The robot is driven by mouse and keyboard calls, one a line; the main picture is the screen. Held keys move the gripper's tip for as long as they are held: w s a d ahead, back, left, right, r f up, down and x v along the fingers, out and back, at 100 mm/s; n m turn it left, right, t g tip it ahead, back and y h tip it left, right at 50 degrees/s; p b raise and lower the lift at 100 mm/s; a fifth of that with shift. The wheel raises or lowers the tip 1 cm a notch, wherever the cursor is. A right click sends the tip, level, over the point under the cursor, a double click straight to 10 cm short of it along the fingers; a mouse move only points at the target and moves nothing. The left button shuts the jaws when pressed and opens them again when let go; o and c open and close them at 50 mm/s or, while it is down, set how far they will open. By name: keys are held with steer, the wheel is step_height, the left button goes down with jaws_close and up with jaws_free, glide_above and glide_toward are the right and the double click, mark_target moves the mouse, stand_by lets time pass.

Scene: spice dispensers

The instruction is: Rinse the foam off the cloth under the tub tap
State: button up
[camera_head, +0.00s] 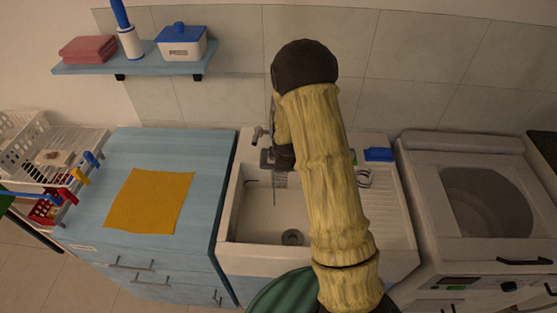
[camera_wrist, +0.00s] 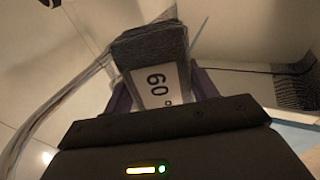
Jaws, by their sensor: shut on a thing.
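My gripper (camera_head: 277,160) is over the tub (camera_head: 262,215), in its back left part and partly hidden behind my arm. In the wrist view its fingers (camera_wrist: 163,85) are shut on a grey, woven-looking piece, which I take to be the cloth (camera_wrist: 150,45), with a white "60°" label. A grey strip of it (camera_head: 280,181) shows below the gripper in the head view. The tap (camera_head: 257,133) is at the tub's back left edge, close to the gripper. I cannot make out foam or running water. Most of the cloth is hidden or too small to see.
An orange cloth or mat (camera_head: 148,200) lies flat on the blue cabinet (camera_head: 98,210). A blue item (camera_head: 378,155) sits at the tub unit's back right. A washing machine (camera_head: 487,205) stands at right, a dish rack (camera_head: 70,150) at left. A shelf (camera_head: 130,66) is above.

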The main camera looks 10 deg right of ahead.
steer(key=shift+s, duration=0.1)
steer(key=s+b, duration=0.2)
steer(key=s, duration=0.5)
steer(key=shift+s+a, duration=0.4)
stand_by(0.5)
steer(key=shift+r, duration=0.1)
stand_by(1.3)
steer(key=s+r+p, duration=0.1)
steer(key=s+r, duration=0.3)
steer(key=s, duration=0.1)
steer(key=shift+a, duration=0.25)
steer(key=shift+w+f, duration=0.1)
steer(key=shift+f, duration=0.05)
stand_by(0.7)
